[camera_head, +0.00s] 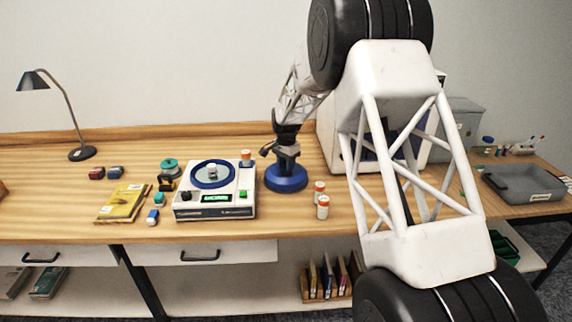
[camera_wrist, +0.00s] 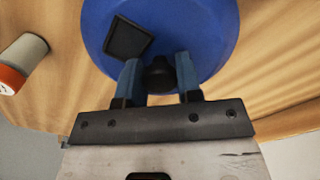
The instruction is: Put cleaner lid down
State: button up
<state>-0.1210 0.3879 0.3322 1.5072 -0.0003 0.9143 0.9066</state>
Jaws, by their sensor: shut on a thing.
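The cleaner lid is a blue disc (camera_head: 286,178) in the head view, just right of the white roller sorter machine (camera_head: 215,190). In the wrist view the blue lid (camera_wrist: 205,35) fills the upper middle, with a dark square patch and a black knob on it. My gripper (camera_wrist: 160,75) is shut on the black knob, one finger on each side. In the head view my gripper (camera_head: 286,155) is right above the lid. The lid is at or very near the table top; I cannot tell whether it touches. The machine has an open round blue-rimmed well with a small container in it.
A yellow booklet (camera_head: 123,203) and several small colored items lie left of the machine. A white cabinet (camera_head: 345,130) stands behind my arm.

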jog(key=shift+f, duration=0.1)
jog(key=o, duration=1)
jog(key=shift+c, duration=0.2)
notch_tip(320, 180, up, 12)
dwell(0.8)
